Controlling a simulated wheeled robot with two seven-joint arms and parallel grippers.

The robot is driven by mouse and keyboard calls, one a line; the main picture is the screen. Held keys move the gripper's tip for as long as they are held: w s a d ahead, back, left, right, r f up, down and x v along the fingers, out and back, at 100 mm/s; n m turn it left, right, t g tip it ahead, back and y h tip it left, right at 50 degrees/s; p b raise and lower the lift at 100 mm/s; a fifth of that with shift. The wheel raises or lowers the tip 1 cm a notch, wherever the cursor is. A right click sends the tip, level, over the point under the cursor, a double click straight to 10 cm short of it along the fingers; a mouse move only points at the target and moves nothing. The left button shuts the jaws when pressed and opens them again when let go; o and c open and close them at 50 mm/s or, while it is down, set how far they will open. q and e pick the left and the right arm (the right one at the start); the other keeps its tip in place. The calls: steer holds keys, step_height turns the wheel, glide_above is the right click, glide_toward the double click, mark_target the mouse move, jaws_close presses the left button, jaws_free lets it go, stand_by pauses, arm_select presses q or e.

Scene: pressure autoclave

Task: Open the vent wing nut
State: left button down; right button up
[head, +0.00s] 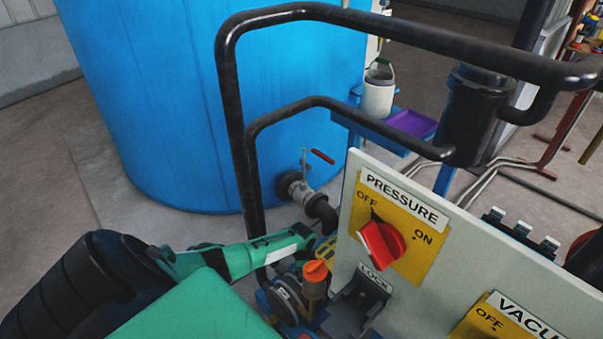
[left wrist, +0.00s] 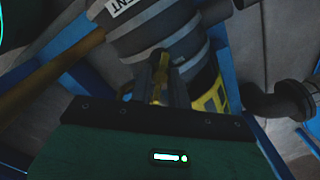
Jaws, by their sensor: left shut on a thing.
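My left gripper (left wrist: 160,66) is in the left wrist view, its two grey fingers close together against a dark grey cylindrical body (left wrist: 172,28) that carries a white label ending in "NT". The fingers are shut on a small brass-coloured piece (left wrist: 157,92), which appears to be the vent wing nut; they hide most of it, so its angle cannot be told. In the head view my green left arm reaches in from the left toward the pipework beside the panel, and the fingertips and the nut cannot be made out there. My right gripper is not in view.
A grey panel (head: 344,215) with a red PRESSURE knob (head: 381,243) stands close right of my left arm. Black pipes (head: 232,110) rise ahead of it, before a blue tank (head: 150,100). An orange-topped fitting (head: 316,273) sits low by the panel.

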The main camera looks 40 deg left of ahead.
arm_select(q)
steer(key=n+p, duration=0.1)
steer(key=n, duration=0.3)
steer(key=shift+r+n+p, duration=0.1)
steer(key=shift+n+p, duration=0.2)
steer(key=shift+p, duration=0.05)
steer(key=n+p, duration=0.1)
steer(key=n, duration=0.2)
steer(key=shift+n, duration=0.3)
steer(key=shift+n+p, duration=0.35)
steer(key=shift+n, duration=1.15)
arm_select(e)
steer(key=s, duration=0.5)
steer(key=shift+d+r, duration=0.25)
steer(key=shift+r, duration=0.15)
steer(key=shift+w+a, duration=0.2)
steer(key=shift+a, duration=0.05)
